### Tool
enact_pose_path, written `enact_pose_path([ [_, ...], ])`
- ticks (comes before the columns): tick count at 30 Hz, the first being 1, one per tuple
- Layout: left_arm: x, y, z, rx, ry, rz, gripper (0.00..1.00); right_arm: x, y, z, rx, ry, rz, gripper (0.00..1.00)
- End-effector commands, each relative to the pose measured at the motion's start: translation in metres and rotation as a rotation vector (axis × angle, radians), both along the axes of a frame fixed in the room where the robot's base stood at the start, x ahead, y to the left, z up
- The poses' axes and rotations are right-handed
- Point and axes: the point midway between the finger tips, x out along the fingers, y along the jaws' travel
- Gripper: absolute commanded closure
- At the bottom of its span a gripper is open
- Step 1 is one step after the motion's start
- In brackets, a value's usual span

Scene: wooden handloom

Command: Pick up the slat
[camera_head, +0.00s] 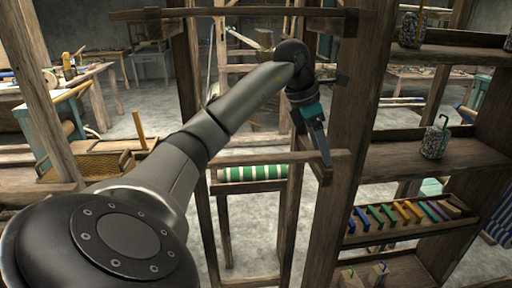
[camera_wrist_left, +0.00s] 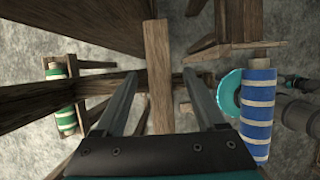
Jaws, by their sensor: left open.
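The slat is a plain light-brown wooden bar (camera_head: 255,158) lying roughly level across the loom frame in the head view. In the left wrist view the slat (camera_wrist_left: 157,60) runs up the middle of the picture, between the two fingers. My left gripper (camera_head: 322,160) reaches down at the right part of the slat, beside the loom's right post. In the wrist view the left gripper (camera_wrist_left: 161,73) is open, with a gap on each side of the slat. Whether the fingertips reach down past the slat cannot be told. My right gripper is not in view.
The loom's upright post (camera_head: 346,110) stands close to the right of my gripper. A green-and-white striped roll (camera_head: 252,173) lies below the slat. A blue-and-white roll (camera_wrist_left: 258,115) shows in the wrist view.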

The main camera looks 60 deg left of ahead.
Motion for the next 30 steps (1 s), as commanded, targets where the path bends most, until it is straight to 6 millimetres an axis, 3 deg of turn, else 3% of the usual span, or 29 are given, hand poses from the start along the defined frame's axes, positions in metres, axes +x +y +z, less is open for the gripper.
enact_pose_path([
  [2,-0.0001,0.0003,0.0008,0.001,0.0,0.0,0.29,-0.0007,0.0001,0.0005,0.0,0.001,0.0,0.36],
  [21,-0.0001,0.0004,0.0007,0.001,0.0,0.0,1.0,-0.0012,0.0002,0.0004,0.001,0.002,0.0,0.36],
  [30,-0.0002,0.0004,0.0008,0.001,0.0,0.0,1.0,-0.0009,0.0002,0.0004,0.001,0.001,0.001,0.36],
])
